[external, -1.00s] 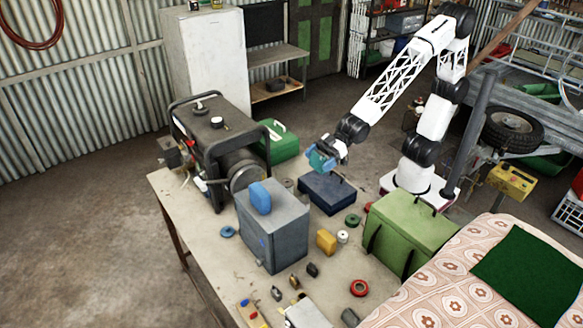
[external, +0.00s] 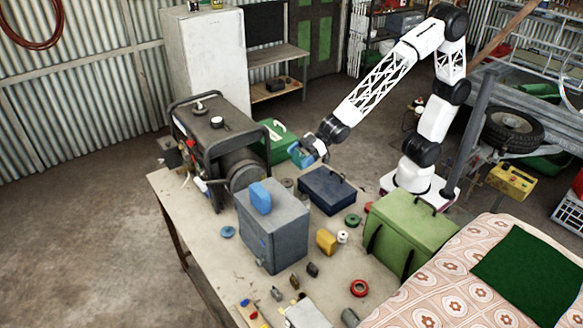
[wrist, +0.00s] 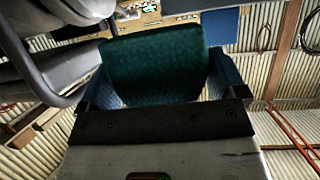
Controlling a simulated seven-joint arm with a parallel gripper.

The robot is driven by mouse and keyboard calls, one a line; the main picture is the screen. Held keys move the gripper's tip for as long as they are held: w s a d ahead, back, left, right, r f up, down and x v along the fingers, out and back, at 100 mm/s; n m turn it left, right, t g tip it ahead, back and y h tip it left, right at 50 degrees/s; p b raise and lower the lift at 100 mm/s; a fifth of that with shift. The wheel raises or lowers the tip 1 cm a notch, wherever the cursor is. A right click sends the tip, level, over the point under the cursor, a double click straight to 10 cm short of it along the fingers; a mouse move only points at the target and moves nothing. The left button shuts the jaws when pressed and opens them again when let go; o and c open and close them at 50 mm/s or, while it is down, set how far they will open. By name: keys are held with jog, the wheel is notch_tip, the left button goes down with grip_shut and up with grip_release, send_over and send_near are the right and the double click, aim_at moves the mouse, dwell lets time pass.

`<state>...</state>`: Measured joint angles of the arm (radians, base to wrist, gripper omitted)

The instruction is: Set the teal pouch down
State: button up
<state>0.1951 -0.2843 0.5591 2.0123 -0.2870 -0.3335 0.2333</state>
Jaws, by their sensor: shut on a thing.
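The teal pouch (wrist: 155,65) is held between the blue fingers of my gripper (wrist: 158,92) in the wrist view. In the external view my gripper (external: 303,154) is above the table, between the black-framed generator and the dark blue case. The pouch is small there and mostly hidden by the fingers. My gripper is shut on the pouch. I cannot tell whether the pouch touches anything below it.
A generator (external: 215,140) stands left of my gripper, with a green case (external: 283,140) behind. A dark blue case (external: 327,190) lies just right and nearer. A grey box (external: 272,225) carries a blue pouch (external: 260,197). A green bag (external: 410,232) stands right. Several small items lie on the table (external: 205,255).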

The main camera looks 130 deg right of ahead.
jog(key=shift+s+d+f+m+h, duration=0.6)
jog(key=shift+s+d+f, duration=0.7)
jog(key=shift+d, duration=3.45)
jog(key=shift+s+d+f+m+h, duration=0.55)
jog(key=shift+d+f, duration=1.35)
jog(key=shift+d, duration=2.85)
jog(key=shift+s+d+f+m+h, duration=0.55)
jog(key=shift+s+d+f, duration=0.85)
jog(key=shift+d, duration=3.35)
jog(key=d+r+m+g+h, duration=0.1)
jog(key=d+r+h, duration=0.1)
jog(key=d, duration=0.6)
jog(key=w+d+r+m+g+h, duration=0.1)
jog(key=d+r+m+g+h, duration=0.1)
jog(key=d+r, duration=0.2)
jog(key=d, duration=0.3)
jog(key=shift+w+d+m, duration=0.2)
jog(key=shift+d+m, duration=0.1)
jog(key=shift+d, duration=0.05)
jog(key=shift+r, duration=0.1)
